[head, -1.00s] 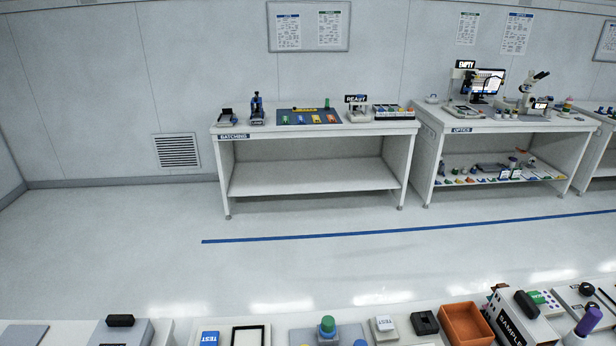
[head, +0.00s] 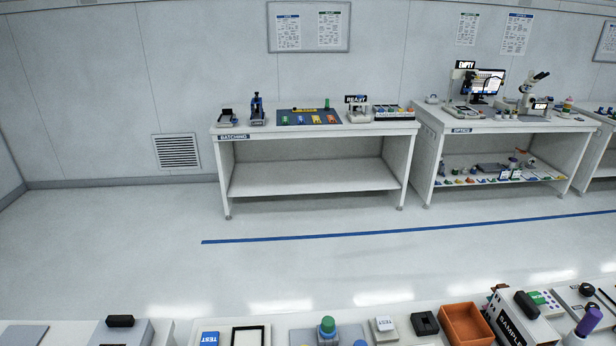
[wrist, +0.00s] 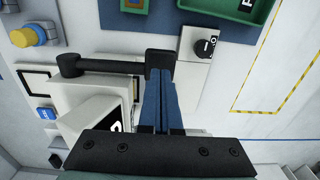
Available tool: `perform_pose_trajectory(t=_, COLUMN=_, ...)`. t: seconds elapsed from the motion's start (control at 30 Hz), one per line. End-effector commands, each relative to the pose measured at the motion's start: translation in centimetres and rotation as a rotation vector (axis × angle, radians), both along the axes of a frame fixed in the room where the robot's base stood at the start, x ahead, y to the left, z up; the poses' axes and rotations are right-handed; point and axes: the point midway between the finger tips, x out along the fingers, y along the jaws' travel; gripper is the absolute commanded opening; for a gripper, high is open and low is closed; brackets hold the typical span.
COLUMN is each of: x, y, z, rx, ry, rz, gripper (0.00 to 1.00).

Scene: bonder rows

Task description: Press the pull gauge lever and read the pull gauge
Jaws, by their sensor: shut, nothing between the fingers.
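My gripper (wrist: 161,88) shows in the wrist view with its two blue fingers together and nothing visible between them. Its fingertips are at a black block on the right end of a dark horizontal bar (wrist: 110,65), which looks like the lever. I cannot tell whether they touch or press it. A pale device body (wrist: 88,97) below the bar may be the pull gauge. A dark panel (wrist: 115,127) on it carries a partly visible white mark; no reading is legible. My gripper is not in the head view, and I cannot identify the gauge there.
A dark rotary knob (wrist: 205,46) on a pale plate is right of the fingertips, below a green tray (wrist: 245,22). A blue test block (wrist: 45,113) is at left. In the head view, the batching bench (head: 315,150) stands across open floor (head: 330,265).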

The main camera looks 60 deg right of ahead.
Motion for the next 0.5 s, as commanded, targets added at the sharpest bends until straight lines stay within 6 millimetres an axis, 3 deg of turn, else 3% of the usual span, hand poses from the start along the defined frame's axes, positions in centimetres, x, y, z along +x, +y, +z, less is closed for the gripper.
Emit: perform_pose_trajectory(t=0.5, x=0.0, y=0.0, z=-1.3, rx=0.001, ry=0.001, rz=0.0, gripper=0.0)
